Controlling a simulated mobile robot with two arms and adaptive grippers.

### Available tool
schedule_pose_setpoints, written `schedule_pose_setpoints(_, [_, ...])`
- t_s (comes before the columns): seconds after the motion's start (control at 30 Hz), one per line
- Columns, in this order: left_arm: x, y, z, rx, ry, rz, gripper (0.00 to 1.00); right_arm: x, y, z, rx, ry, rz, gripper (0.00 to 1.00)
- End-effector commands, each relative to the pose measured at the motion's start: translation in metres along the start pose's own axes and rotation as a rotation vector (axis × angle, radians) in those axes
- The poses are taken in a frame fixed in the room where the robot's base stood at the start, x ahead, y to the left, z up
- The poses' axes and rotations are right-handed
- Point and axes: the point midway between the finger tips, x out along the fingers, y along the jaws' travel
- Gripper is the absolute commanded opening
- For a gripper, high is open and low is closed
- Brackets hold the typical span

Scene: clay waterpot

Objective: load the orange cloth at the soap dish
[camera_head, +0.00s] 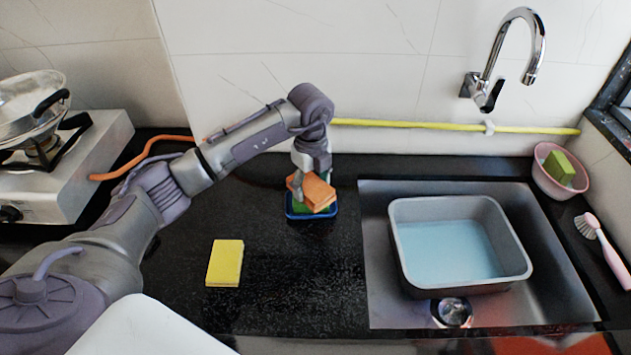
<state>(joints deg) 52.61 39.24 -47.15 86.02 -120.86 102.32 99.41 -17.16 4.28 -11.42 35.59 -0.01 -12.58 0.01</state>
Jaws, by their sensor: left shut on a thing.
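The orange cloth (318,192) is a folded block, held tilted in my left gripper (305,188). The gripper points down and is shut on it. The cloth is over the soap dish (290,213), a small blue tray on the black counter left of the sink. A green thing (299,208) shows in the dish beneath the cloth. I cannot tell whether the cloth touches it. My right gripper is not in view.
A yellow sponge (225,262) lies on the counter. The sink (375,260) holds a grey basin (400,265) of bluish water. A pink bowl (545,180) with a green sponge (560,168) and a pink brush (600,245) are at right. A stove (85,165) is at left.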

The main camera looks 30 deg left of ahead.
Motion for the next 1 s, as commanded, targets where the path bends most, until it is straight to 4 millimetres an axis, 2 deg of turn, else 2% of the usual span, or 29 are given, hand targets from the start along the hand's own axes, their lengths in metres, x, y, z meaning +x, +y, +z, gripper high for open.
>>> schedule_pose_setpoints(1.0, [0.011,0.0,0.0,0.0,0.0,0.001,0.4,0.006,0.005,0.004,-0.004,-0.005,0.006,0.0])
